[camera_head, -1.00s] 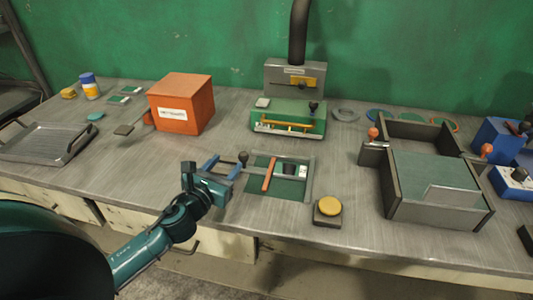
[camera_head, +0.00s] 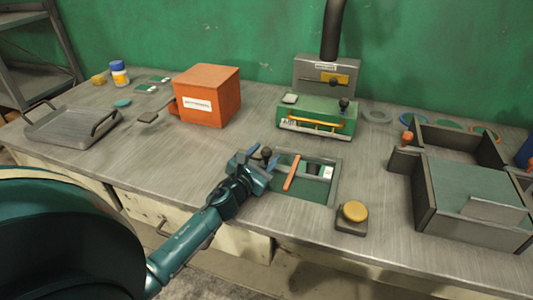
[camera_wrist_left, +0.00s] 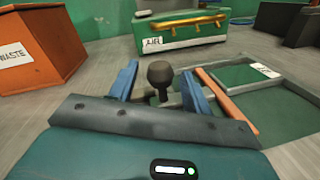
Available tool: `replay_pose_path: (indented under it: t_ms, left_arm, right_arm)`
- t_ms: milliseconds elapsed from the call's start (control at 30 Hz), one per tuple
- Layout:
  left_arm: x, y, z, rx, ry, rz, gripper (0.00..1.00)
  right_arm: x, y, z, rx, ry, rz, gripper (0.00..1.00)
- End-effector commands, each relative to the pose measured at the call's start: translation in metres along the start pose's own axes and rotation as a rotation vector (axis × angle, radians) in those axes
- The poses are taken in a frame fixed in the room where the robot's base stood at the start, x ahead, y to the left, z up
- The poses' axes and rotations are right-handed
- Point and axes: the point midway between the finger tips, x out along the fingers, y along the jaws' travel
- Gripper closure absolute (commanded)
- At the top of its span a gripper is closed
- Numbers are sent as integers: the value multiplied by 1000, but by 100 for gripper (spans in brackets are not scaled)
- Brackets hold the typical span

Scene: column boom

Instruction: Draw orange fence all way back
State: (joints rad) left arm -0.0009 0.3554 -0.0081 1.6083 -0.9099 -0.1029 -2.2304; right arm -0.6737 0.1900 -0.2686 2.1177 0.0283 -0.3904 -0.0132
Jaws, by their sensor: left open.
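The orange fence (camera_head: 293,172) is a narrow bar lying across a green bed in a grey metal frame (camera_head: 336,180) on the bench. It also shows in the left wrist view (camera_wrist_left: 228,98), right of my fingers. A dark round knob (camera_head: 267,153) stands at the frame's left side; in the left wrist view the knob (camera_wrist_left: 160,76) appears between my two blue fingers. My left gripper (camera_head: 257,160) is open at the frame's left edge. I cannot tell whether a finger touches the knob. My right gripper is not in view.
A yellow button on a block (camera_head: 354,211) sits right of the frame. Behind is a green machine (camera_head: 318,119) with a yellow bar. An orange waste box (camera_head: 207,97) stands at the back left, a grey open-topped box (camera_head: 424,206) at the right.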

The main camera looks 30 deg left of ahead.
Motion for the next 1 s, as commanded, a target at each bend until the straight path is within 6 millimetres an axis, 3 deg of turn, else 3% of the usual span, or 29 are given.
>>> replay_pose_path:
  t_ms: [200, 500, 1000]
  left_arm:
    - [17, 0, 0, -2, 1, -1, 51]
    - [18, 0, 0, -2, 0, -1, 52]
    - [18, 0, 0, -1, 1, 0, 93]
  right_arm:
    - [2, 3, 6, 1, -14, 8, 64]
    - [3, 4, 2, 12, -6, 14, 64]
    - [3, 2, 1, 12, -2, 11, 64]
